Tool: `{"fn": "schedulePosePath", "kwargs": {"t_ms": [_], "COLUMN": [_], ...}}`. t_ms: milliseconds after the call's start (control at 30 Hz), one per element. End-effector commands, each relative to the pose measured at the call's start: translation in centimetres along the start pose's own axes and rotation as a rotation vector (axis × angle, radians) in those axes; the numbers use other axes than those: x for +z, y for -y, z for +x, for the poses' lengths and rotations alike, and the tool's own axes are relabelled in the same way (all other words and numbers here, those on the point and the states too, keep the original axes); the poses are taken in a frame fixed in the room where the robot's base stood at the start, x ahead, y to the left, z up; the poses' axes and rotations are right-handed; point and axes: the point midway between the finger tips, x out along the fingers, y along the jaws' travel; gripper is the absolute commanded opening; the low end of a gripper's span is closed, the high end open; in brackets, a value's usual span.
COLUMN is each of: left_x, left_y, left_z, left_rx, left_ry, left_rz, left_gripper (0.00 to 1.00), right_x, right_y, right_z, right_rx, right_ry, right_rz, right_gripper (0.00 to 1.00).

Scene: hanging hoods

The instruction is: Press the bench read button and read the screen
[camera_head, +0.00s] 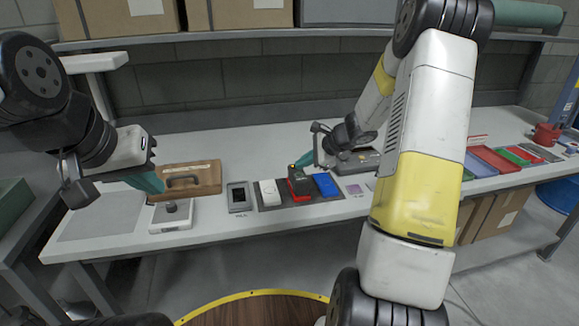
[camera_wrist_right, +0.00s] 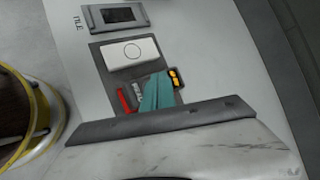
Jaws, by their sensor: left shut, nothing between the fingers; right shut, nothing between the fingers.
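A small dark screen in a grey frame (camera_head: 240,197) lies on the white bench, with a printed label in front of it; it also shows in the right wrist view (camera_wrist_right: 118,15). Right of it, a white block with a round mark (camera_head: 269,192) sits on a dark mat; the wrist view shows its circle (camera_wrist_right: 132,50). I cannot tell for sure which part is the read button. My right gripper (camera_head: 304,161), with teal fingers shut, is above the red-and-black item (camera_head: 299,187), partly hiding it in the wrist view. My left gripper (camera_head: 150,183) is shut near the brown case.
A blue item (camera_head: 325,184) lies right of the red one. Coloured trays (camera_head: 492,160) are at the far right. A shelf with boxes (camera_head: 250,39) is above.

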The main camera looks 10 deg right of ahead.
Motion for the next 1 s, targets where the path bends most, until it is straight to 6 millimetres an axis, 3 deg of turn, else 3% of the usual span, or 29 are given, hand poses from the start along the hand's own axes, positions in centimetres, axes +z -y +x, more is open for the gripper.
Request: {"fn": "schedulePosePath", "kwargs": {"t_ms": [267, 700, 1000], "left_x": [0.0, 0.0, 0.0], "left_y": [0.0, 0.0, 0.0], "left_z": [0.0, 0.0, 0.0], "left_rx": [0.000, 0.000, 0.000], "left_ry": [0.000, 0.000, 0.000], "left_rz": [0.000, 0.000, 0.000], "left_gripper": [0.00, 0.00, 0.00], "right_x": [0.3, 2.4, 2.5], "right_y": [0.3, 2.4, 2.5], "right_z": [-0.3, -3.2, -3.5], "right_rx": [-0.001, -0.001, 0.000], "right_ry": [0.000, 0.001, 0.000], "right_rz": [-0.003, -0.003, 0.000], "right_gripper": [0.00, 0.00, 0.00]}}
